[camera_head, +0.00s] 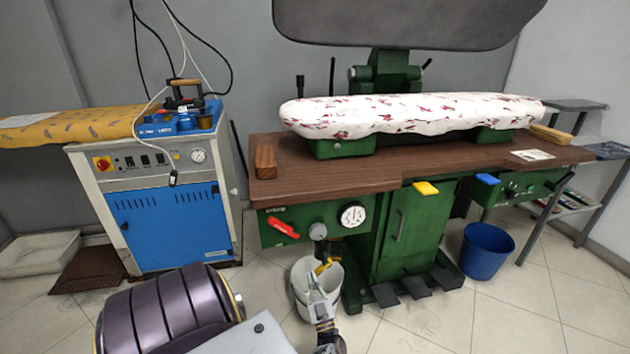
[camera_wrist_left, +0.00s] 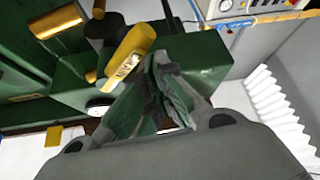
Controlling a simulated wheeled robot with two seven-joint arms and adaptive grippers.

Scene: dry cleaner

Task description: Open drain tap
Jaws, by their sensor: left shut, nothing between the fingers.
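The drain tap has a yellow handle (camera_head: 323,267) below a grey fitting (camera_head: 318,232) under the left part of the green press. In the left wrist view the yellow handle (camera_wrist_left: 131,54) is large, tilted, and just left of the fingertips. My left gripper (camera_head: 314,279) is at the tap, over the white bucket. Its fingers (camera_wrist_left: 160,62) are shut and empty, close beside the handle. I cannot tell whether they touch it. The handle's far side and part of the valve body are hidden. My right gripper is in neither view.
A white bucket (camera_head: 300,288) stands under the tap. The press table (camera_head: 330,172) overhangs it, with a red lever (camera_head: 282,228) and a gauge (camera_head: 353,215) on its front panel. Pedals (camera_head: 416,287) and a blue bucket (camera_head: 486,252) are to the right. A blue-fronted steam unit (camera_head: 172,226) stands left.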

